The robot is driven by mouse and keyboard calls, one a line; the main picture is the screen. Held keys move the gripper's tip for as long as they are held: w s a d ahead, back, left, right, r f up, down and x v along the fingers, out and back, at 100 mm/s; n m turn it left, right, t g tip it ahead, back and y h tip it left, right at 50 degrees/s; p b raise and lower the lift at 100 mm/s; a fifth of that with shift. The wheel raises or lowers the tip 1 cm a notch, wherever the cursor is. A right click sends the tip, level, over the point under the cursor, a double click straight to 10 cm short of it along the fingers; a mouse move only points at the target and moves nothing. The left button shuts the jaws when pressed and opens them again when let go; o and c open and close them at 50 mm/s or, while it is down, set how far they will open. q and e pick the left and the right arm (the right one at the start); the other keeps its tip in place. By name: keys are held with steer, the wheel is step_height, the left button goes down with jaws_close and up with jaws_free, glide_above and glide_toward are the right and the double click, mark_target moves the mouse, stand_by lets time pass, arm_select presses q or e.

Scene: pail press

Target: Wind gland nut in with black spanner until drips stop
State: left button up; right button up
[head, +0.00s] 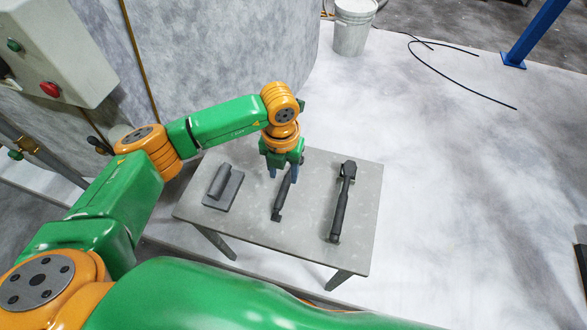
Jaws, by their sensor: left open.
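My left gripper (283,173) points down over the back part of a grey table. It is open, with its fingers on either side of the upper end of a slim dark tool (279,208), which looks like a spanner. I cannot tell whether the fingers touch it. A longer, thicker black tool with a bulky head (341,205) lies to the right of it and may be a spanner too. I cannot make out the gland nut or any drips. My right gripper is not in view.
The table (312,250) also bears a dark flat block with a cylinder on it (222,188) at the left. A control box (62,45) and pipework (30,146) stand at the left. A white pail (352,30) stands behind; a black cable (455,80) lies on open floor.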

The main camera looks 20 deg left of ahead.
mark_target(284, 189)
arm_select(q)
steer(key=shift+s+a+f+b, duration=0.1)
steer(key=shift+a+f+b, duration=0.15)
steer(key=shift+f+b, duration=0.25)
steer(key=shift+a+f+b, duration=0.2)
steer(key=shift+f+b, duration=0.05)
steer(key=shift+f, duration=0.45)
steer(key=f+b, duration=0.2)
steer(key=f, duration=0.1)
steer(key=d+f+b, duration=0.1)
steer(key=f+b, duration=0.1)
steer(key=shift+f, duration=0.1)
steer(key=shift+a+f, duration=0.1)
steer(key=shift+f, duration=0.05)
steer(key=shift+c, duration=0.5)
steer(key=shift+a, duration=0.1)
steer(key=c, duration=0.3)
jaws_close()
steer(key=shift+r, duration=0.2)
steer(key=shift+r, duration=0.1)
